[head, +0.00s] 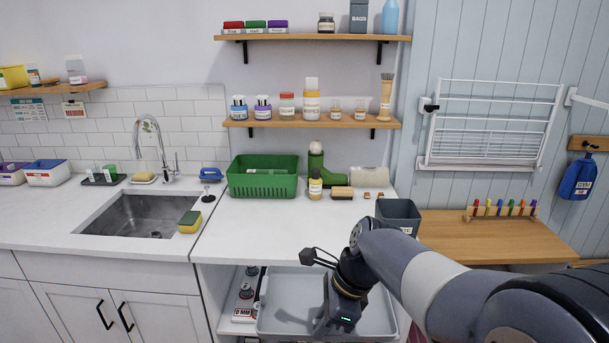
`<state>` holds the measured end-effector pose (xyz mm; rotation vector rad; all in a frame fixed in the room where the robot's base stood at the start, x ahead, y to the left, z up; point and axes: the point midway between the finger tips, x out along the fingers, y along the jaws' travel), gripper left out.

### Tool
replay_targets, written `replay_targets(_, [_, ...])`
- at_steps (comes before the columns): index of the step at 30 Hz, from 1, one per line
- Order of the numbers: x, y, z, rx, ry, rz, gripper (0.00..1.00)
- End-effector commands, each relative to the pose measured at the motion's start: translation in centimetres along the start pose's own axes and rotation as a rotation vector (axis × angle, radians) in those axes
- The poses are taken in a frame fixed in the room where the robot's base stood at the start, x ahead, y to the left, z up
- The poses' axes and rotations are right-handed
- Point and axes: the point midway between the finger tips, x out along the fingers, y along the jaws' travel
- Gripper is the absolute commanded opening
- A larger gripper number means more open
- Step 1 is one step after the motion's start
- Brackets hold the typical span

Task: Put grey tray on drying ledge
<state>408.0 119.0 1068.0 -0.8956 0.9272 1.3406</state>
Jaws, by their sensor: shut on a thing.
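A light grey tray (285,291) is low in the middle of the head view, just below the front edge of the white counter. My gripper (325,326) is over the tray and shut on it. The exact grip point is hidden by the wrist and the bottom of the picture. The tray looks empty and roughly level. A white wire rack with a narrow lower ledge (480,164) is fixed to the blue panelled wall at right, which may be the drying ledge. It looks empty. My gripper and the tray are apart from it, lower and to its left.
The white counter (270,230) holds a green basket (262,182), bottles and a boot. A dark grey bin (399,214) stands at its right end. Coloured pegs (502,209) stand on the wooden top (480,238) below the rack. Bottles stand on an under-counter shelf (240,327).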

Motion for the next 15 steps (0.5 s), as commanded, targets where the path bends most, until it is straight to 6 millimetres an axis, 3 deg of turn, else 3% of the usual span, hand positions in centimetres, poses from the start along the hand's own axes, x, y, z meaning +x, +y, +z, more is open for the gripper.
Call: replay_targets(15, [1.4,-2.8,-2.4,-0.264,0.001,0.112,0.0])
